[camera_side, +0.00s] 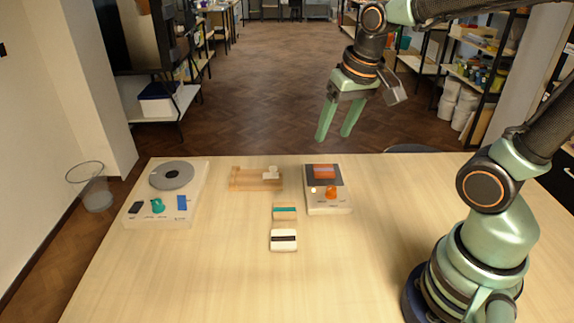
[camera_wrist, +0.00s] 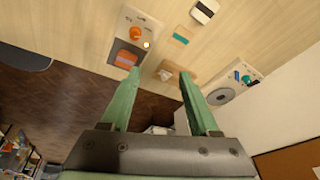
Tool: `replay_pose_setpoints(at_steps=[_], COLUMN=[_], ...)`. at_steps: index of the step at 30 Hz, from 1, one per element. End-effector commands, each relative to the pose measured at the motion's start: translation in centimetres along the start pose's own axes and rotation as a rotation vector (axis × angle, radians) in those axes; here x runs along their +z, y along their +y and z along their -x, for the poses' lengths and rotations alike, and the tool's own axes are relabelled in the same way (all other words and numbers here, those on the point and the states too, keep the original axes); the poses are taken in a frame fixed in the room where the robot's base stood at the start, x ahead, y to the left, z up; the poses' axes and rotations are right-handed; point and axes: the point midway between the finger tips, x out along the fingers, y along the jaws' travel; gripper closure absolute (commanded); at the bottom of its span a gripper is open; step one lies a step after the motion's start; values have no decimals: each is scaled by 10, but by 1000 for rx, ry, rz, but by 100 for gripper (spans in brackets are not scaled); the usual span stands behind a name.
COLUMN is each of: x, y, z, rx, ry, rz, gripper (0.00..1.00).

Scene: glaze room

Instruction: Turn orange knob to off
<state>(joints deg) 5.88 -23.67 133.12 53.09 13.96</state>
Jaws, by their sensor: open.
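The orange knob (camera_side: 331,192) sits on the front part of a small pale control box (camera_side: 329,208) on the table, with a dark panel holding an orange-red patch (camera_side: 324,171) behind it. A small bright light (camera_side: 313,190) shows to the left of the knob. In the wrist view the knob (camera_wrist: 135,33) is near the top, beyond my fingertips. The knob's pointer setting is too small to read. My gripper (camera_side: 334,138) hangs above and behind the box, open and empty, fingers pointing down. Its two fingers are spread in the wrist view (camera_wrist: 159,74).
A white device (camera_side: 146,212) with a grey disc, a teal knob and a blue switch stands at the left. A wooden block piece (camera_side: 256,179), a teal-striped block (camera_side: 285,213) and a white block with a dark stripe (camera_side: 284,240) lie mid-table. The front table area is clear.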

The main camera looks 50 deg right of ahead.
Motion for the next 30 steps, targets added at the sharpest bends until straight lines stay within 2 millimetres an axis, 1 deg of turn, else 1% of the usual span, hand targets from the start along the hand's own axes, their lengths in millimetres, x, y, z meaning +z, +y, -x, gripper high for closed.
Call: replay_pose_setpoints(at_steps=[1, 6, 9, 13, 20, 23, 26, 30], x=[-6, -21, -26, -29, -28, -25, -19, -11], y=[6, 28, 39, 50, 56, 56, 58, 60], z=[-10, -42, -60, -77, -91, -101, -117, -144], rx=[18, 77, 109, 140, 158, 158, 158, 159], ry=[-41, -151, -203, -246, -270, -271, -273, -274], rz=[-68, -299, -412, -515, -569, -568, -567, -567], gripper=[38, 38, 38, 38, 38, 38, 38, 38])
